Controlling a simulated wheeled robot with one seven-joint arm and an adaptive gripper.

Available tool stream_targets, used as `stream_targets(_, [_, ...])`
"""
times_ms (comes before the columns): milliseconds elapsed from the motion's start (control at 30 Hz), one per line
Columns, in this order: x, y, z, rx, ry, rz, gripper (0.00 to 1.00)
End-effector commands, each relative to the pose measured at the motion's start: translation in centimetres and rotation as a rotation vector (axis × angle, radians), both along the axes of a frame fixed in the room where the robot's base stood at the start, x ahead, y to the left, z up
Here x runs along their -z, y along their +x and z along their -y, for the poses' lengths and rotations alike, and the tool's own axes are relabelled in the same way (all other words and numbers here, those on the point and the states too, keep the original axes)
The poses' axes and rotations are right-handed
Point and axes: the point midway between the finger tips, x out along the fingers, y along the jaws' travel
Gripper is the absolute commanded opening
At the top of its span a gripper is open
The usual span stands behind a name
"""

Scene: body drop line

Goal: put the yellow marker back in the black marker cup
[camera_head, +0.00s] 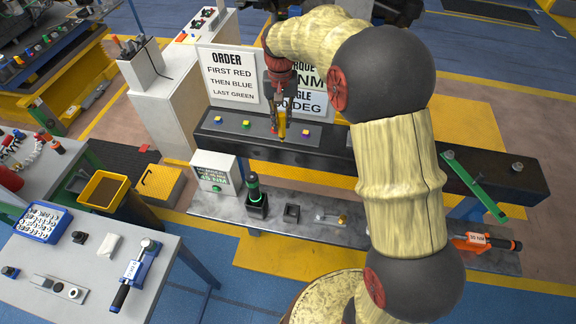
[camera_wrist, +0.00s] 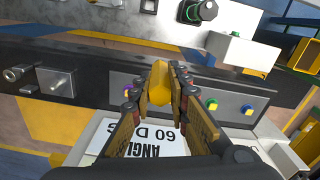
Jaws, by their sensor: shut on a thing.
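My gripper (camera_head: 279,92) points down above the dark beam in the head view, in front of the white signs. It is shut on the yellow marker (camera_head: 282,122), which hangs roughly upright below the fingers. In the wrist view the marker (camera_wrist: 160,85) sits between the two fingers (camera_wrist: 161,80).
The dark beam (camera_head: 345,151) carries coloured buttons near the gripper. A green bar (camera_head: 474,187) slants across the beam at right. A white box (camera_head: 213,171) stands at the shelf's left.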

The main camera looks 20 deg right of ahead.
Motion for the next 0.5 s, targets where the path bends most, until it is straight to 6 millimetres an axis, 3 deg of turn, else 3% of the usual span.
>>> stream_targets(167, [2.3, -0.4, -0.1, -0.001, 0.0, -0.001, 0.0])
stream_targets(500, [15.3, -7.6, -0.2, 0.039, 0.002, -0.005, 0.0])
